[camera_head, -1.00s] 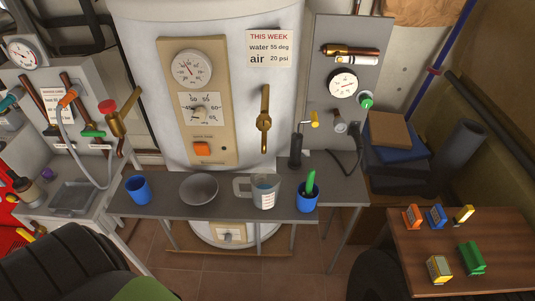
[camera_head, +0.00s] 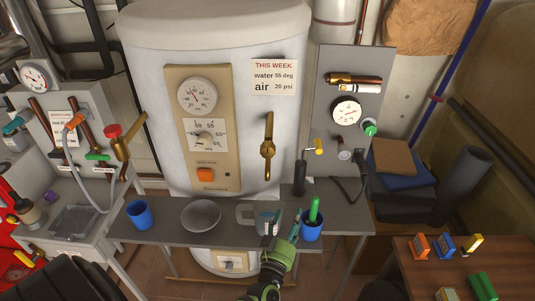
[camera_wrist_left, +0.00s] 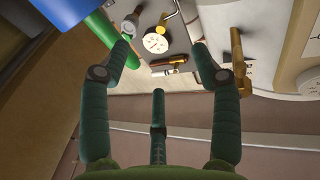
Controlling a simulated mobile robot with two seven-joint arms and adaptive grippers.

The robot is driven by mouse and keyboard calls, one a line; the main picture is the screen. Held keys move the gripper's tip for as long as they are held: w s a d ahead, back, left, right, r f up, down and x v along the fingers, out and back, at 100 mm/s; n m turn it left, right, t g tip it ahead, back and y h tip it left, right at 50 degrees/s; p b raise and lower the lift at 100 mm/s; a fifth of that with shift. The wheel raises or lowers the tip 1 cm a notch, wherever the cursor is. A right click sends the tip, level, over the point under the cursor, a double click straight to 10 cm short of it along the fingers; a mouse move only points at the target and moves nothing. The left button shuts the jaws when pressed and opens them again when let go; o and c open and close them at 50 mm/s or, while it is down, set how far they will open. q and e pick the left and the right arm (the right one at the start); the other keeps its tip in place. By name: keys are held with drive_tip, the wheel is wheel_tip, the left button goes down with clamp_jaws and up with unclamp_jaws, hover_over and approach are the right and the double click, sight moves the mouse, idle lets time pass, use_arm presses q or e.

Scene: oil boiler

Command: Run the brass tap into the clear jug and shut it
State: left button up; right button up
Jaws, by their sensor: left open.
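The brass tap (camera_head: 268,150) is on the front of the white boiler, its long lever pointing up. It also shows at the right of the left wrist view (camera_wrist_left: 238,62). The clear jug (camera_head: 266,216) stands upright on the grey bench below the tap, its handle to the left. My left gripper (camera_head: 281,232) is open in front of the jug's right side and partly covers it. My right gripper is not in view.
A blue cup (camera_head: 311,231) with a green-handled tool stands right of the jug. A grey bowl (camera_head: 201,216) and another blue cup (camera_head: 139,214) are to the left. A red-handled brass valve (camera_head: 121,145) juts out at left. Small coloured boxes sit on the wooden table (camera_head: 420,272).

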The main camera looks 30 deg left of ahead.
sight(268, 154)
use_arm(q)
drive_tip(key=a+r+n+y, duration=0.2)
drive_tip(key=r+y, duration=0.1)
drive_tip(key=r, duration=0.2)
drive_tip(key=a+r+n+y, duration=0.2)
drive_tip(key=r+n+y, duration=0.1)
drive_tip(key=r, duration=0.2)
drive_tip(key=a+r+n+g+y, duration=0.1)
drive_tip(key=a+r+n+y, duration=0.1)
drive_tip(key=r+y, duration=0.1)
drive_tip(key=shift+s+a+r+n, duration=0.15)
drive_tip(key=shift+r+n, duration=0.05)
drive_tip(key=shift+r, duration=0.25)
drive_tip(key=shift+s+a+r+n, duration=0.15)
drive_tip(key=shift+r+n, duration=0.05)
drive_tip(key=shift+r, duration=0.25)
drive_tip(key=p+x, duration=0.1)
drive_tip(key=x, duration=0.4)
drive_tip(key=shift+w+a+r+p, duration=0.2)
drive_tip(key=shift+w+p, duration=0.05)
drive_tip(key=shift+p, duration=0.1)
drive_tip(key=shift+w+a+r, duration=0.15)
drive_tip(key=shift+w+a, duration=0.2)
drive_tip(key=shift+w, duration=0.1)
drive_tip(key=c, duration=1)
